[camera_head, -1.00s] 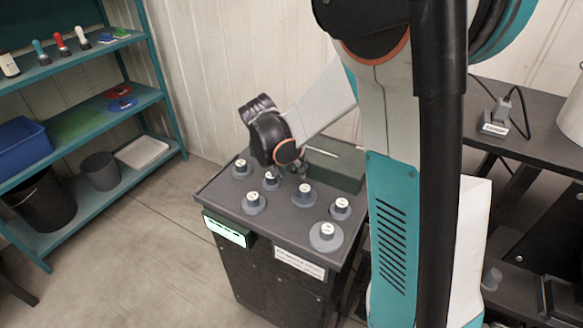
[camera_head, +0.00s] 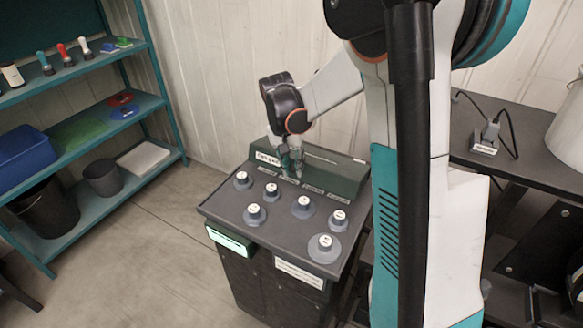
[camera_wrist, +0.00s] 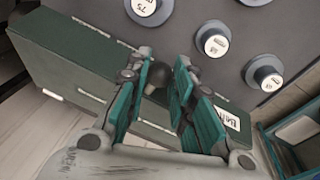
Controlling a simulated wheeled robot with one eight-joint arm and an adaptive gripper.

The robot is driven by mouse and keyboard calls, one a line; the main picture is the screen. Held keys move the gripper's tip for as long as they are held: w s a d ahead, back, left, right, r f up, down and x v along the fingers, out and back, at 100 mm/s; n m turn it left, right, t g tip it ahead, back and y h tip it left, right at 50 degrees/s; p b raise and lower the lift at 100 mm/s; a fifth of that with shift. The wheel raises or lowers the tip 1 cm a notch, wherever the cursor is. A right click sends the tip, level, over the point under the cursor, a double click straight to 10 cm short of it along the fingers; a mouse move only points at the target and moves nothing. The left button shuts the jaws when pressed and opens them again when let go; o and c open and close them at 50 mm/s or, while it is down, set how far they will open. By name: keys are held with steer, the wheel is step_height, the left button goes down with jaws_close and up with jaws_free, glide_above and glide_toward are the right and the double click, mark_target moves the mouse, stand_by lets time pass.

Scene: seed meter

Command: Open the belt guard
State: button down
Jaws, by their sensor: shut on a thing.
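The belt guard (camera_head: 335,180) is a long dark green box along the back of the grey cabinet top, with a white label at its left end. In the wrist view, the green box (camera_wrist: 75,75) crosses the picture below the knobs, and part of its label shows at the right. My gripper (camera_head: 293,165) is at the box's left part. In the wrist view, my gripper (camera_wrist: 160,80) has its teal fingers on both sides of a small dark knob (camera_wrist: 157,76), shut on it. The contact is partly hidden by the fingers.
Several grey round knobs (camera_head: 304,205) stand on the cabinet top in front of the guard. A teal shelf (camera_head: 150,97) stands at the left. A dark bench (camera_head: 470,110) with a cable stands at the right. Open floor lies between shelf and cabinet.

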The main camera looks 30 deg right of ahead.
steer(key=d+r+g+y+p, duration=0.1)
steer(key=r, duration=0.1)
steer(key=w+d+r+y+p, duration=0.1)
steer(key=r, duration=0.1)
steer(key=w+d+r+g+y+p, duration=0.1)
steer(key=r, duration=0.1)
steer(key=shift+w+d+r+g+y, duration=0.15)
steer(key=shift+r+g+y, duration=0.15)
steer(key=shift+y, duration=0.1)
steer(key=shift+w+d+r+g+y+p, duration=0.4)
steer(key=shift+d+r+y+p, duration=0.1)
steer(key=shift+d+r+y, duration=0.2)
steer(key=shift+r, duration=0.1)
steer(key=c, duration=1.4)
jaws_free()
steer(key=shift+o, duration=0.2)
steer(key=v, duration=1.2)
steer(key=shift+a, duration=0.2)
